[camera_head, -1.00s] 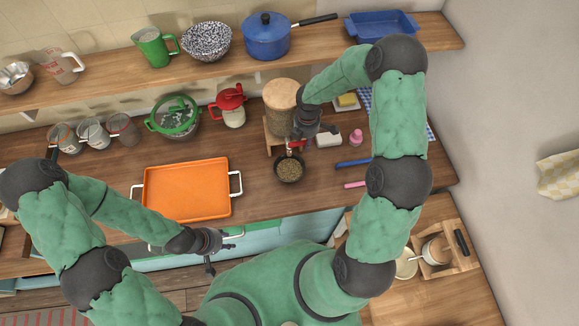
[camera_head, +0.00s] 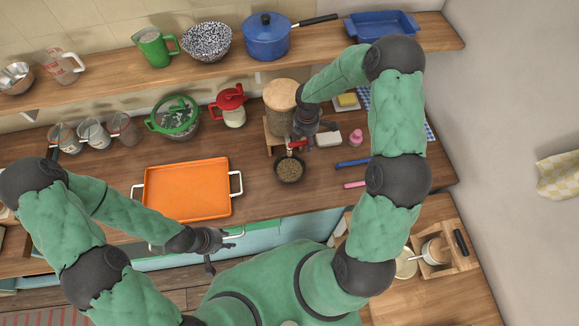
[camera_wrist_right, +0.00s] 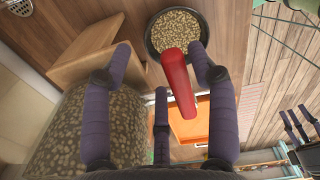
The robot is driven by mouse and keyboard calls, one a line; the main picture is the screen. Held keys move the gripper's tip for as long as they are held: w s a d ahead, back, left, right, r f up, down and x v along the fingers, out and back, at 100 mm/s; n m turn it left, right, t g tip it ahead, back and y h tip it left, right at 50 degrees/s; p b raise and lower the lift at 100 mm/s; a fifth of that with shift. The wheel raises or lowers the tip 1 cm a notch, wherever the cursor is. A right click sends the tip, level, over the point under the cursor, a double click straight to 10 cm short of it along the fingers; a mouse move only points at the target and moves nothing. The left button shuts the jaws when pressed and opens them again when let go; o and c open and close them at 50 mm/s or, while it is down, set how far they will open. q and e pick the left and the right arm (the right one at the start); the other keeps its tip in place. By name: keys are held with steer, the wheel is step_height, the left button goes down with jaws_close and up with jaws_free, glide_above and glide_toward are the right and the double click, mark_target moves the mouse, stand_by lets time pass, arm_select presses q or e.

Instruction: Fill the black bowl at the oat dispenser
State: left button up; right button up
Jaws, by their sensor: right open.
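The black bowl (camera_head: 289,169) stands on the counter in front of the oat dispenser (camera_head: 282,97), holding a layer of oats. In the right wrist view the bowl (camera_wrist_right: 158,48) is well covered with oats. The dispenser is a clear jar of oats with a wooden lid on a wooden stand; its jar (camera_wrist_right: 80,130) fills the lower left there. My right gripper (camera_head: 297,143) is open, its fingers on either side of the dispenser's red lever (camera_wrist_right: 177,72); I cannot tell whether they touch it. My left gripper (camera_head: 210,257) hangs in front of the counter edge, away from the bowl; its fingers are too small to judge.
An orange tray (camera_head: 187,188) lies left of the bowl. A white block (camera_head: 329,138), a pink bottle (camera_head: 355,138) and blue and pink utensils lie to the right.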

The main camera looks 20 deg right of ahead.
steer(key=shift+s+r, duration=0.1)
steer(key=shift+r, duration=0.05)
steer(key=shift+r+p, duration=0.75)
steer(key=shift+r, duration=0.15)
step_height(320, 180, up, 6)
steer(key=p, duration=0.2)
stand_by(0.5)
stand_by(0.5)
